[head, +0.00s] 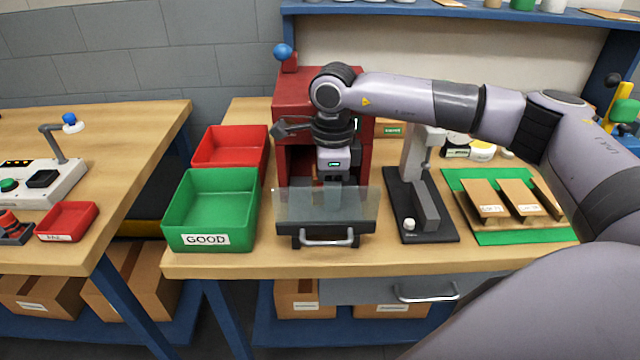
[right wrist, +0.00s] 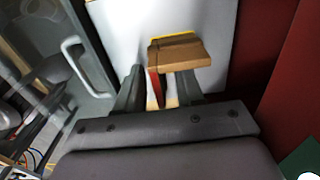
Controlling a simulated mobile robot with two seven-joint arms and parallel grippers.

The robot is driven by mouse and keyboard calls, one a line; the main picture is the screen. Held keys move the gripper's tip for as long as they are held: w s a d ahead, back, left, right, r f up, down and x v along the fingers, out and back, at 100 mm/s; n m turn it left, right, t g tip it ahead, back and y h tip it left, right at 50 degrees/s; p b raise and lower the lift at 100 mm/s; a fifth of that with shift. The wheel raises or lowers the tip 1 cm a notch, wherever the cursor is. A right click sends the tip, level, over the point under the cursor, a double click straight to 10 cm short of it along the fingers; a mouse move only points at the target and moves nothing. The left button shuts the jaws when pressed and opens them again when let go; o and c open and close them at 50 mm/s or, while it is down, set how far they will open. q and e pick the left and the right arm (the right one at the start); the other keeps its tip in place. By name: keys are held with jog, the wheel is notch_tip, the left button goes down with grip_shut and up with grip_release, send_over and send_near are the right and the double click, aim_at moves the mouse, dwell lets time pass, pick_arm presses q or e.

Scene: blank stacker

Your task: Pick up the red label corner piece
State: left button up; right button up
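My right gripper (head: 334,190) points down into the front opening of the red machine (head: 292,95), behind a clear guard. In the right wrist view its two dark fingers (right wrist: 158,90) stand apart on either side of a corner piece (right wrist: 180,54). The piece has a brown block-like top with a yellow edge, a red face and a pale part between the fingers. Whether the fingers press on it cannot be made out. A pale plate lies beneath it. The head view hides the piece behind my wrist and the guard. My left gripper is not in view.
A green GOOD bin (head: 212,205) and a red bin (head: 232,148) stand left of the machine. A dark stand (head: 425,205) and a green mat (head: 490,236) with brown pieces lie to the right. The guard's handle (head: 327,240) juts out in front.

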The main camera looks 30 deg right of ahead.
grip_shut()
dwell(0.3)
notch_tip(320, 180, up, 20)
dwell(0.6)
